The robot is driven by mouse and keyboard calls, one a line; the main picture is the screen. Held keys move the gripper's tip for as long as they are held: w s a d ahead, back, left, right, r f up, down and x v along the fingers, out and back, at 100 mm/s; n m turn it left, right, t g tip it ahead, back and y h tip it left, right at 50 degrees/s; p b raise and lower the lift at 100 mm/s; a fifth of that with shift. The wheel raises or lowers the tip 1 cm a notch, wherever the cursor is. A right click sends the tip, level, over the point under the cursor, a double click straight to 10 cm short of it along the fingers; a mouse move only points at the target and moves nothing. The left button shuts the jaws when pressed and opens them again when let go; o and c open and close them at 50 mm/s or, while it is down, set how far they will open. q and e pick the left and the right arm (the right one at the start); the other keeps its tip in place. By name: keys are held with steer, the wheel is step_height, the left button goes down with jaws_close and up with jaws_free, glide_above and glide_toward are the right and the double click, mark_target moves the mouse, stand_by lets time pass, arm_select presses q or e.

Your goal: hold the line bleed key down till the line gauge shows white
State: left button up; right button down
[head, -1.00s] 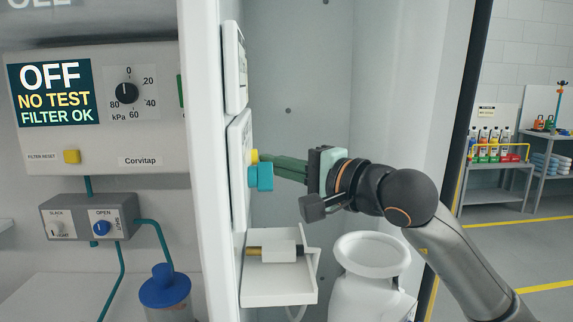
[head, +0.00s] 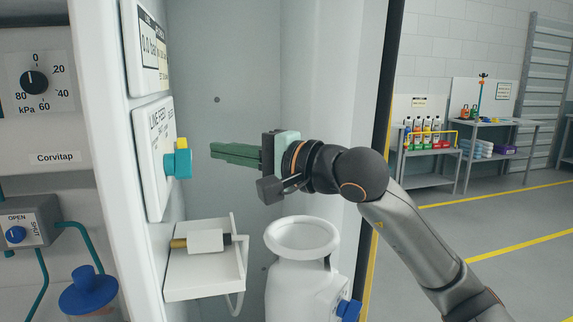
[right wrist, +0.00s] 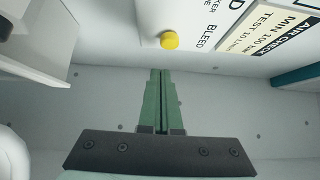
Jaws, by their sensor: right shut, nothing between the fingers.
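The line bleed key is a yellow button (head: 183,142) on the white "LINE FEED" panel (head: 154,185), just above a teal knob (head: 178,165). In the right wrist view the yellow key (right wrist: 170,40) shows beside the word "BLEED". My right gripper (head: 213,151) has green fingers, shut and empty, pointing left at the panel with a clear gap to the key and knob. My left gripper is out of view.
A white shelf with a small cylinder fitting (head: 205,241) juts out below the panel. A white round-topped vessel (head: 303,240) stands below my right arm. The cabinet's front edge (head: 100,150) is at left. Benches (head: 430,160) stand far right beyond open floor.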

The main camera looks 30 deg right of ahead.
steer(key=b+v, duration=0.2)
steer(key=v, duration=0.7)
steer(key=shift+s+d, duration=0.2)
